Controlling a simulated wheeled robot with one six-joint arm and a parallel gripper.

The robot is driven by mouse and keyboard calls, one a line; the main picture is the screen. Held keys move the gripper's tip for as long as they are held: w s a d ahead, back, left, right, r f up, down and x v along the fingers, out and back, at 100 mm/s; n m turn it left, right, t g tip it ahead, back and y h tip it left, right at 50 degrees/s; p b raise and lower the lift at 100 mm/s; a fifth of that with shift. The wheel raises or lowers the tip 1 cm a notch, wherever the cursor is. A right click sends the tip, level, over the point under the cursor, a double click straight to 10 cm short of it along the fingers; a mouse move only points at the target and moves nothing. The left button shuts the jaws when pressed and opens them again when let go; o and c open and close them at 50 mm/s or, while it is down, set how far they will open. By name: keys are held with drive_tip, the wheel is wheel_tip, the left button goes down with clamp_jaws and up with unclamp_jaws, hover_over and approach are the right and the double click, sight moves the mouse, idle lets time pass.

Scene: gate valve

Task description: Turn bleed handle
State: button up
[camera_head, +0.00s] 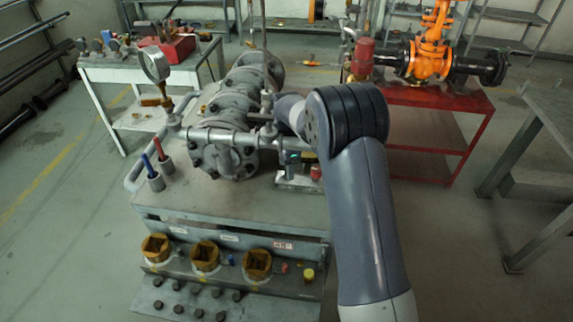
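A grey gate valve assembly (228,110) lies on the workbench (190,205), with a horizontal pipe (205,134) across its near end. A pressure gauge (155,65) stands at the pipe's left end, above a brass-coloured fitting (157,101). A small grey T-shaped handle (262,119) stands on the pipe near its right part. I cannot tell for sure which of these is the bleed handle. My arm rises from the lower right and bends towards the valve's right side. My gripper is hidden behind the arm; its fingers do not show.
Blue- and red-handled tools stand in two cups (156,182) at the bench's left. A small tray (298,180) lies right of the valve. Yellow square sockets (205,256) line the front. A red table (420,135) bears an orange valve (428,58).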

drive_tip(key=c, duration=0.7)
drive_tip(key=n, duration=0.4)
drive_tip(key=shift+n, duration=2.5)
drive_tip(key=o, duration=1)
